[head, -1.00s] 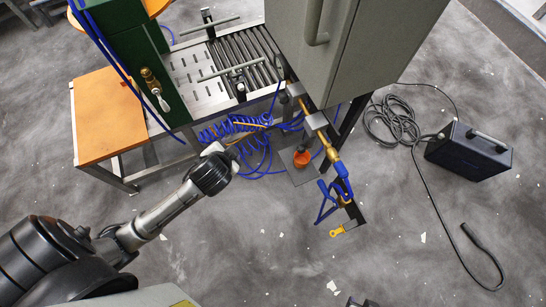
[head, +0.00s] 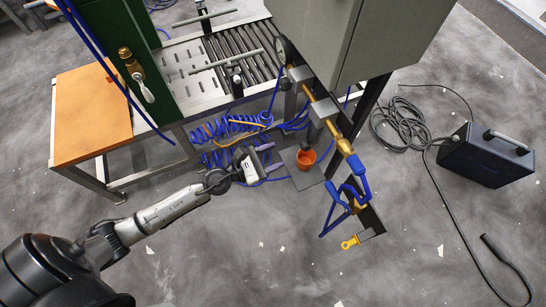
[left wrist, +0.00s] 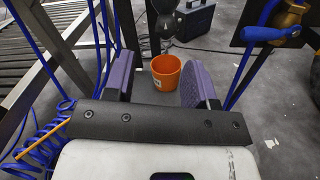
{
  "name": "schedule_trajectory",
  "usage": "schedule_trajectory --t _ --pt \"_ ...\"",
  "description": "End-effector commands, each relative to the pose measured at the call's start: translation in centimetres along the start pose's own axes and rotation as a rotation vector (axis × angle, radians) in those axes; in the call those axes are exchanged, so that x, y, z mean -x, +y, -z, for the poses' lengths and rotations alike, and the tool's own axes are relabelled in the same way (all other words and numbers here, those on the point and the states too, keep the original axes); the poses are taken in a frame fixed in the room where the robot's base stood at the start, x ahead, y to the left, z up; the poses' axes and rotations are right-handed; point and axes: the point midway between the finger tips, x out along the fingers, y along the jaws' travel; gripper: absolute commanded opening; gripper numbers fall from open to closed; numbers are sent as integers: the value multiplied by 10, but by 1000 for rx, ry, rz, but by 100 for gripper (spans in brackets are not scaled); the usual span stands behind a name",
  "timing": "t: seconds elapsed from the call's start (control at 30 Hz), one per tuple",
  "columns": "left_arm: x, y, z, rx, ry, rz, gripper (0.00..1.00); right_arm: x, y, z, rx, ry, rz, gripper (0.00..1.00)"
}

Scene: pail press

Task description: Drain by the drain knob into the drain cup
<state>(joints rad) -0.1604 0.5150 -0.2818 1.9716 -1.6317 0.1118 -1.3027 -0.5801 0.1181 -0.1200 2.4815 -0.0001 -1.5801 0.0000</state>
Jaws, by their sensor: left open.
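The orange drain cup (head: 305,160) stands on a small grey plate under the air-line assembly on the cabinet. It also shows in the left wrist view (left wrist: 165,73), upright, between and beyond the fingers. A dark part just above the cup (head: 306,148), which looks like the drain knob, also shows in the left wrist view (left wrist: 166,30); its details are too small to tell. My left gripper (head: 268,157) is open and empty, left of the cup and apart from it. Its purple fingers (left wrist: 160,72) point toward the cup. My right gripper is not in view.
Coiled blue hoses (head: 228,130) hang behind and left of my left gripper. A brass valve with a blue handle (head: 350,165) sits to the right, above a yellow tag (head: 350,242). A table leg stands near the cup. A black case (head: 487,155) and cable lie farther right.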

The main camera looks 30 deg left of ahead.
Motion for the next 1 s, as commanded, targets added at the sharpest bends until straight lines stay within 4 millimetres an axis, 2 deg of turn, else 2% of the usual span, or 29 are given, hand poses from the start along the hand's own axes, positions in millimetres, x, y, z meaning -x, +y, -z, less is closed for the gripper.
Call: schedule_trajectory --t 0.13,0.37,0.9,1.0 --pt "0 -6 1 -117 7 40 51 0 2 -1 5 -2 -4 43" --pt "-10 -6 0 -161 5 36 51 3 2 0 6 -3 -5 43" --pt "-84 -8 1 -157 3 35 51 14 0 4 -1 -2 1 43" --pt "-90 -9 2 -159 6 37 48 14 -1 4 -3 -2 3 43"
